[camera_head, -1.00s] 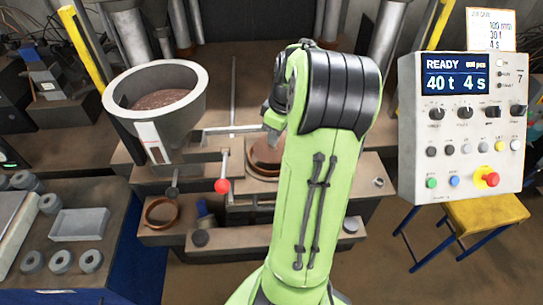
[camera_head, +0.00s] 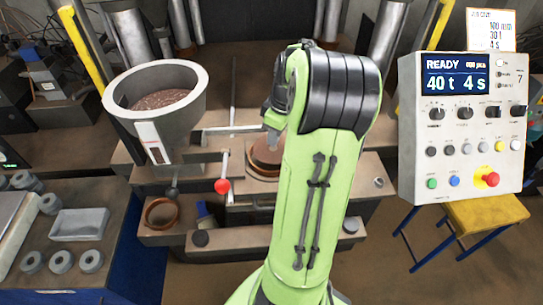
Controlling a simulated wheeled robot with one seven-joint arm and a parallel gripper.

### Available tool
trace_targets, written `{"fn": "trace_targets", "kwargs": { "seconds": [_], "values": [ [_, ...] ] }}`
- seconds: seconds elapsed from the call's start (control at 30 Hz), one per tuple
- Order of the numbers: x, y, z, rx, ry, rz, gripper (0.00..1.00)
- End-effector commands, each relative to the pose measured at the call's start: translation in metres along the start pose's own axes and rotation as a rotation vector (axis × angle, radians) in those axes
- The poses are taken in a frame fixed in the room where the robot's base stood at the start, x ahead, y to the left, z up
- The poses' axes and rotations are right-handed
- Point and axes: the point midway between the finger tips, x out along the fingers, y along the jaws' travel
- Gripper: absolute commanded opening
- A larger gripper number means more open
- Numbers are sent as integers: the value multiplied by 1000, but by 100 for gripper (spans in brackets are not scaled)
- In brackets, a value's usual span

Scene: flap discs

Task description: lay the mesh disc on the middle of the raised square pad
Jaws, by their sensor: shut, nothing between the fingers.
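My green arm stands in front of the press and hides much of its middle. Only a small grey end part of my gripper (camera_head: 271,142) shows at the arm's left edge, shut and empty, close to a round brown piece (camera_head: 265,163) on the press bed. I cannot tell whether it touches that piece. I cannot make out the mesh disc for sure. The raised square pad is not clearly visible either; it may be behind my arm.
A grey hopper (camera_head: 190,112) with brown grain stands left of the press, above a red-knobbed lever (camera_head: 222,186). A brown ring (camera_head: 150,222) sits on the bed's front left. A control box (camera_head: 410,170) stands right. A bench with a tray (camera_head: 78,226) and several grey rings is left.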

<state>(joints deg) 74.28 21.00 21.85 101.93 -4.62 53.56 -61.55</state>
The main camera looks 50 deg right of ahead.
Motion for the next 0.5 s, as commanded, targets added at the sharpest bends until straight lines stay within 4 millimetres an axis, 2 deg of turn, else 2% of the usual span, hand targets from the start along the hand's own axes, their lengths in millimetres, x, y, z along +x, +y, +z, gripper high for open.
{"fn": "trace_targets", "kwargs": {
  "seconds": [0.5],
  "values": [
    [4,0,1,0,0,0,0]
  ]
}}
